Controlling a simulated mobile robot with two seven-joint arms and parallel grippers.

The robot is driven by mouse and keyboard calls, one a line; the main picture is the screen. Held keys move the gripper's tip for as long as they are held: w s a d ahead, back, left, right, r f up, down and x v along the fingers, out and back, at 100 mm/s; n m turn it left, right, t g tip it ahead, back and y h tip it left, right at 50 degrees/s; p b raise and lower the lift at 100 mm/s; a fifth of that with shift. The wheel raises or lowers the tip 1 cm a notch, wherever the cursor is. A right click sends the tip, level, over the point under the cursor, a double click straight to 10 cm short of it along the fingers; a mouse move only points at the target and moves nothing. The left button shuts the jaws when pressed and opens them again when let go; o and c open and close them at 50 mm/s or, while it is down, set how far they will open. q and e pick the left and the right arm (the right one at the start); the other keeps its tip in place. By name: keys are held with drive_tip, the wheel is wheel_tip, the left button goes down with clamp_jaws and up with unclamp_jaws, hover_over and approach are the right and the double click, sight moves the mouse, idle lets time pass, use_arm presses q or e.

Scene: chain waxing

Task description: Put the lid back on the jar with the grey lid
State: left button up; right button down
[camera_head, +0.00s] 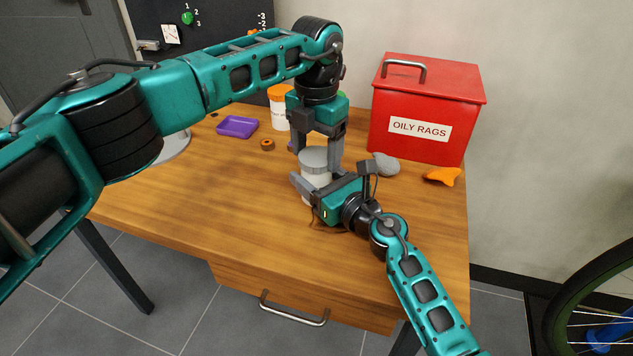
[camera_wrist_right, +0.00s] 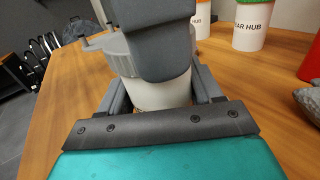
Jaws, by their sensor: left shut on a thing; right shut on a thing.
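The white jar (camera_head: 314,190) stands on the wooden table and carries the grey lid (camera_head: 314,157) at its top. In the right wrist view, the jar body (camera_wrist_right: 160,92) is between the fingers of my right gripper (camera_wrist_right: 163,92), which is shut on it from the side. My left gripper (camera_head: 316,152) points down from above and is shut on the grey lid. One of its fingers hides part of the lid (camera_wrist_right: 116,48) in the wrist view. The lid is at the jar's mouth, but I cannot tell whether it is fully seated.
A red OILY RAGS box (camera_head: 425,108), grey stone (camera_head: 386,164) and orange cloth (camera_head: 442,176) are at right. A purple tray (camera_head: 237,127), brown ring (camera_head: 267,144) and orange-lidded jar (camera_head: 280,108) are behind. A green-lidded jar (camera_wrist_right: 252,27) stands farther back. The left front table is clear.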

use_arm(q)
drive_tip(key=m, duration=0.5)
drive_tip(key=shift+m, duration=0.4)
drive_tip(key=m, duration=0.5)
drive_tip(key=shift+m, duration=0.4)
drive_tip(key=o, duration=1.2)
wheel_tip(320, 180, up, 12)
use_arm(e)
drive_tip(key=shift+c, duration=0.6)
unclamp_jaws()
